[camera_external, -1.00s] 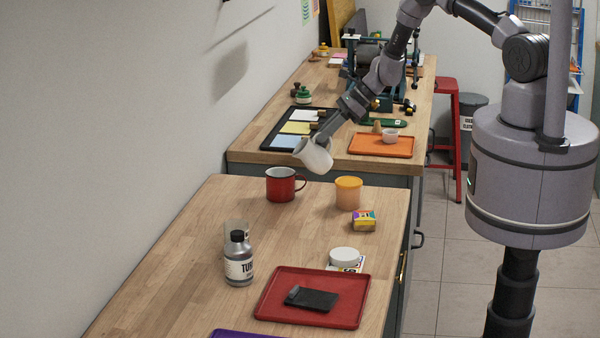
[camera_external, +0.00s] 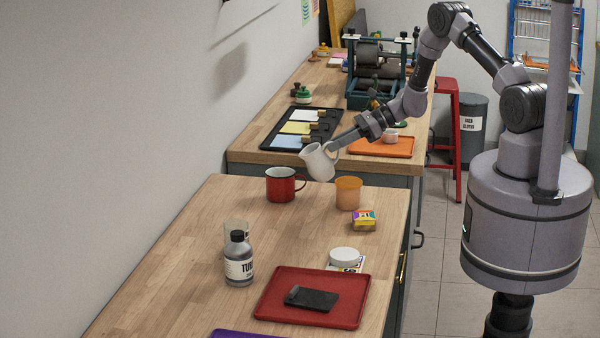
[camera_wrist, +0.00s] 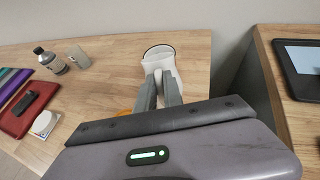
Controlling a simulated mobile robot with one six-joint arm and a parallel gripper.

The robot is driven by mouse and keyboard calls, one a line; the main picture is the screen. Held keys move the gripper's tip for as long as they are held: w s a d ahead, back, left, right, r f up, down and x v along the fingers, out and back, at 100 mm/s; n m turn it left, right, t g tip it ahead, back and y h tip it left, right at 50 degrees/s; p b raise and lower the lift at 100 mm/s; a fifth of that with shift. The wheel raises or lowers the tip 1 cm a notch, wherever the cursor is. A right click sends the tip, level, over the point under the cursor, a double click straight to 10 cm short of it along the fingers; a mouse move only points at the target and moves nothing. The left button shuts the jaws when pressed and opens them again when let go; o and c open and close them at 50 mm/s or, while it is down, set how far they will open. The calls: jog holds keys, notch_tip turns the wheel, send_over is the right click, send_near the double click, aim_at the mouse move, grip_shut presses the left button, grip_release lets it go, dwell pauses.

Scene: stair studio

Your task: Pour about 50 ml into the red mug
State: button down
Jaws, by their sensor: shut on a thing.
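The red mug (camera_external: 281,187) stands upright near the back edge of the near counter, its handle to the right. My gripper (camera_external: 333,147) is shut on the handle side of a white jug (camera_external: 319,164). The jug is held in the air to the right of the mug and slightly above it, tilted with its mouth toward the upper left. No stream of liquid shows, and the contents of jug and mug cannot be seen.
An orange cup (camera_external: 348,194) stands right of the mug, with a small colourful box (camera_external: 364,220) nearer. The counter left of the mug is clear.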

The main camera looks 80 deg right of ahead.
aim_at(332, 165)
jog(key=s+f+t+b, duration=0.1)
jog(key=f+b, duration=0.1)
jog(key=b, duration=0.1)
jog(key=s+f+t+b, duration=0.1)
jog(key=f+b, duration=0.1)
jog(key=b, duration=0.2)
jog(key=d+f+t+y+b, duration=0.1)
jog(key=b, duration=0.3)
jog(key=shift+s+d+f, duration=0.1)
jog(key=shift+s+f, duration=0.3)
jog(key=b, duration=0.2)
jog(key=s+t+b, duration=0.1)
jog(key=b, duration=0.1)
jog(key=shift+d+f+y, duration=0.15)
jog(key=shift+f+y, duration=0.15)
jog(key=shift+f, duration=0.1)
jog(key=shift+s+t+b, duration=0.2)
jog(key=shift+t+b, duration=0.3)
jog(key=shift+b, duration=0.35)
jog(key=shift+r, duration=0.25)
